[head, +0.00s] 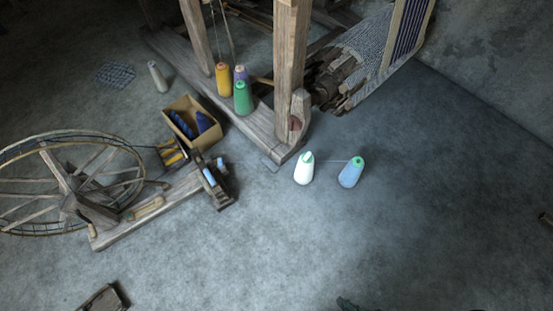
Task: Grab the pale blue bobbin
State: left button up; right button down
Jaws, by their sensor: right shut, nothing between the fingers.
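A pale blue bobbin (350,173), cone-shaped with a green top, stands on the floor right of centre, leaning slightly in the picture. A white bobbin (303,169) with a green top stands just left of it, apart, and a thin thread seems to run between their tops. Only a small dark part of my right gripper (347,304) shows at the bottom edge, well below the pale blue bobbin in the picture. It is shut and empty, touching neither bobbin.
A wooden loom post (291,70) stands behind the bobbins. Yellow, purple and green cones stand on its beam. A spinning wheel (75,185) and a cardboard box (183,104) of blue spools are at left. The floor around the bobbins' front is clear.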

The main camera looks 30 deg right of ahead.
aim_at(206, 171)
jog(key=u, duration=0.15)
jog(key=i, duration=1.25)
jog(key=u, duration=0.3)
